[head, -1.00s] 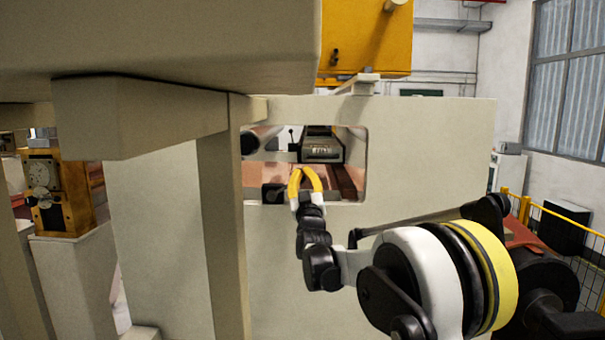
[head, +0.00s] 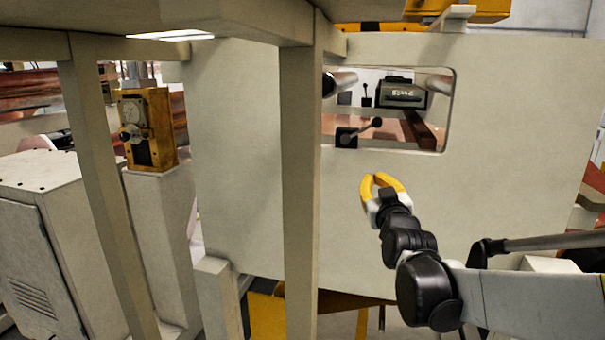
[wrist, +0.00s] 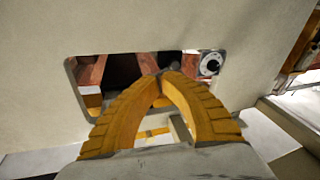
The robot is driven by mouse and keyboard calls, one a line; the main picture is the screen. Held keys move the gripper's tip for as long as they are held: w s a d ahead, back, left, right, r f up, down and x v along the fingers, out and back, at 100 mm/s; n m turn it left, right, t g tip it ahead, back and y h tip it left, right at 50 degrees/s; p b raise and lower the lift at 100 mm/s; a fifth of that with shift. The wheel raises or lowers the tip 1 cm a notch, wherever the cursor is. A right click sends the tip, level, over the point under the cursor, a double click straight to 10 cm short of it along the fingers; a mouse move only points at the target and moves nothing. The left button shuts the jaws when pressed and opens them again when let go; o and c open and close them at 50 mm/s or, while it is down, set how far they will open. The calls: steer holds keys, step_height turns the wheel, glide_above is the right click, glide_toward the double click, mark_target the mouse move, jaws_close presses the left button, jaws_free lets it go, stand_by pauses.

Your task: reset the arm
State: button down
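My gripper (head: 374,177) has two yellow curved fingers. In the head view it is in front of the pale panel (head: 500,190), below the panel's rectangular opening, and clear of it. In the wrist view the gripper (wrist: 160,77) has its ribbed fingers arched together, with the tips meeting or nearly so. Nothing shows between the tips. Behind them is an opening in a pale wall. My arm reaches in from the lower right of the head view.
Through the opening are a black lever with a ball knob (head: 376,123) and a grey box (head: 402,93). A pale post (head: 299,180) stands left of my gripper. A yellow gauge box (head: 146,128) and a grey cabinet (head: 40,240) are farther left.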

steer(key=s+a+f+m+g+b, duration=0.2)
steer(key=s+f+g+b, duration=1)
steer(key=s+f, duration=2.3)
steer(key=shift+y+b, duration=0.3)
steer(key=shift+b, duration=0.05)
steer(key=shift+w, duration=0.1)
